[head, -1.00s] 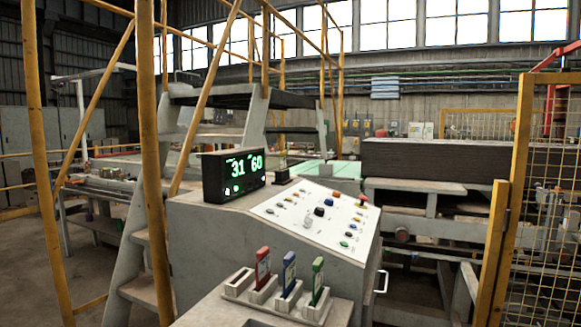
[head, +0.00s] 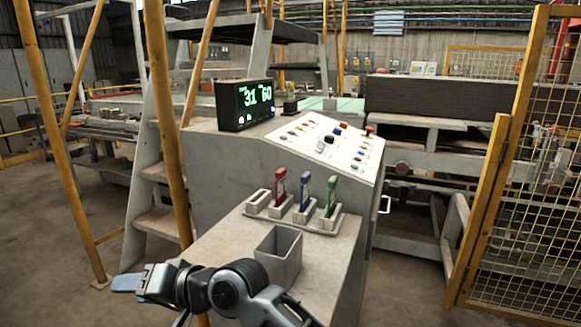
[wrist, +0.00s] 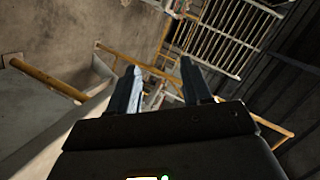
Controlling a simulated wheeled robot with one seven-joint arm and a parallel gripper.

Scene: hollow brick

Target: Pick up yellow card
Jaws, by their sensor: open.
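I see no yellow card in either view. A pale card rack (head: 290,212) stands on the console's front ledge. It holds a red card (head: 280,186), a blue card (head: 305,190) and a green card (head: 331,194), all upright. The rack's leftmost slot (head: 258,200) looks empty. My gripper (head: 127,283) is at the lower left of the head view, left of the ledge and well apart from the rack. In the wrist view my gripper (wrist: 160,86) shows two dark fingers spread apart with nothing held between them.
An open grey bin (head: 279,262) stands on the ledge in front of the rack; its inside is partly hidden. Behind are a sloped button panel (head: 325,143) and a display reading 31 and 60 (head: 245,102). Yellow posts (head: 166,120) rise on the left; a mesh fence (head: 535,200) is on the right.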

